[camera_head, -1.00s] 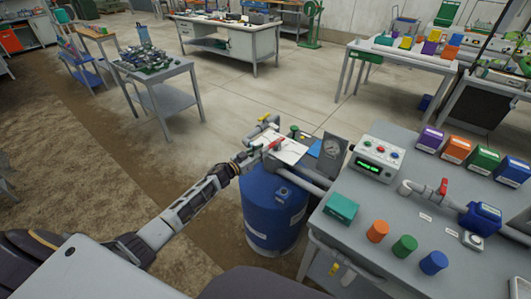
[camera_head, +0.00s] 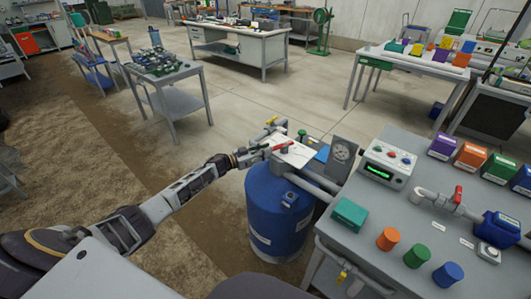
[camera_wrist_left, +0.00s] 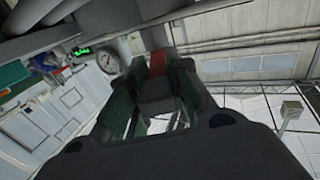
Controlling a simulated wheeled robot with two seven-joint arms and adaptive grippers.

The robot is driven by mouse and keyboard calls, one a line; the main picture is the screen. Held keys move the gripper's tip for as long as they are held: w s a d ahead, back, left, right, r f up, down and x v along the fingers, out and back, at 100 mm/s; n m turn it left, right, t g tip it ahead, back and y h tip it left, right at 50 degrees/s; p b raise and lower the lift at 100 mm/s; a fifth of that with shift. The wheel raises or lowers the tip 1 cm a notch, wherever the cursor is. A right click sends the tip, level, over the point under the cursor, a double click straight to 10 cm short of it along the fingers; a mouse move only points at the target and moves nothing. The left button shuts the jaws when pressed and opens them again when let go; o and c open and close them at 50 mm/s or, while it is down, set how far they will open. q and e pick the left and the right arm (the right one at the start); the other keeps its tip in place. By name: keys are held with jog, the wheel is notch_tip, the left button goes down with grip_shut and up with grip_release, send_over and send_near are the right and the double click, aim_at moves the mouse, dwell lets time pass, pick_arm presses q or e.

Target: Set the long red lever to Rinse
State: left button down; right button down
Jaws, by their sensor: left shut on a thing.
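The long red lever (camera_head: 284,145) is on the pipework above the blue barrel, over a white plate with printing. My left gripper (camera_head: 262,151) reaches it from the left and is shut on its near end. In the left wrist view, the red of the lever (camera_wrist_left: 156,63) shows between the two dark fingers of the gripper (camera_wrist_left: 154,88). The fingers hide part of the lever. I cannot read the position labels on the plate. My right gripper is not in view.
A yellow handle (camera_head: 271,120) and a green knob (camera_head: 302,133) are close beside the lever. The blue barrel (camera_head: 277,212) is below. A grey bench (camera_head: 400,225) at the right holds a shorter red-handled valve (camera_head: 458,194).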

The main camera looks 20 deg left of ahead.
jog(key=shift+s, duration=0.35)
pick_arm(q)
jog(key=c, duration=1.3)
grip_release()
jog(key=shift+c, duration=0.2)
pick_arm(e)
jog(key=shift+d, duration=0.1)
pick_arm(q)
jog(key=shift+s+a, duration=0.1)
jog(key=shift+a, duration=0.05)
jog(key=shift+v, duration=5.85)
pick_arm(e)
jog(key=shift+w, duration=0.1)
pick_arm(q)
jog(key=shift+m, duration=0.3)
